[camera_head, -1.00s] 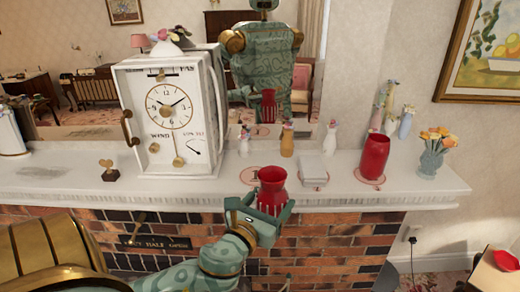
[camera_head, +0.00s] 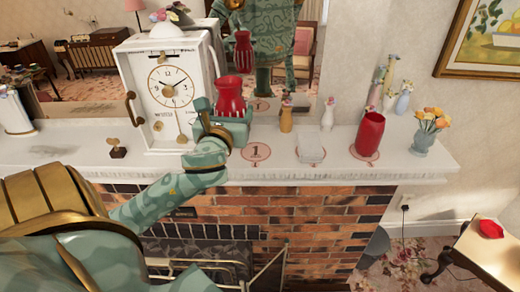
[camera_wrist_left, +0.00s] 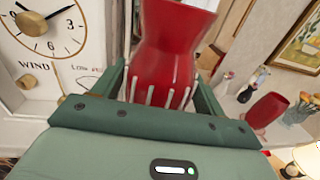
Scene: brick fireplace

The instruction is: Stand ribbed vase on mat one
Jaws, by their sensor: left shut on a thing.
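My left gripper (camera_head: 224,127) is shut on the red ribbed vase (camera_head: 229,96), which has a flared mouth and a narrow neck. It holds the vase roughly upright above the mantel, in front of the clock's right side. In the left wrist view the vase (camera_wrist_left: 172,50) stands between the fingers, with pale ribs low on its side. Mat one (camera_head: 257,152), a round mat with a red rim and a 1, lies bare on the mantel to the right of the gripper. My right gripper is not in view.
A white clock (camera_head: 150,105) stands close left of the gripper. A mirror behind shows reflections. The mantel's front edge (camera_head: 300,178) is near.

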